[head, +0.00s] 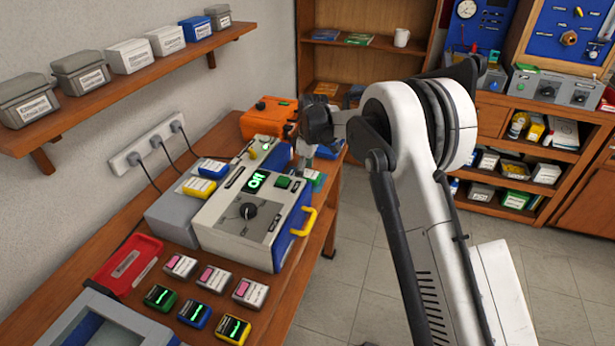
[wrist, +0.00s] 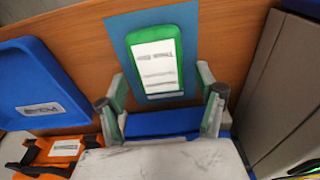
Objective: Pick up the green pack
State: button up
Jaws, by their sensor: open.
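The green pack (wrist: 158,62), a green rounded case with a white label, lies flat on a blue mat (wrist: 120,28) on the wooden bench in the wrist view. My gripper (wrist: 163,95) is open and empty, with its two fingers apart, one toward each side of the pack's near end. The fingers do not appear closed around the pack. In the head view my gripper (head: 304,160) points down beside the test unit, and a small green-edged item with a white top (head: 316,178) shows just below it, partly hidden.
The grey test unit (head: 238,216), with a yellow handle, stands close to my gripper; its grey side (wrist: 288,85) shows at right in the wrist view. A blue tray (wrist: 38,85) and orange case (wrist: 56,150) lie left there. A red tray (head: 128,265) and several small packs occupy the front bench.

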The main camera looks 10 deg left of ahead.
jog(key=shift+f, duration=0.55)
jog(key=shift+c, duration=0.5)
jog(key=shift+r, duration=0.1)
jog(key=c, duration=1.3)
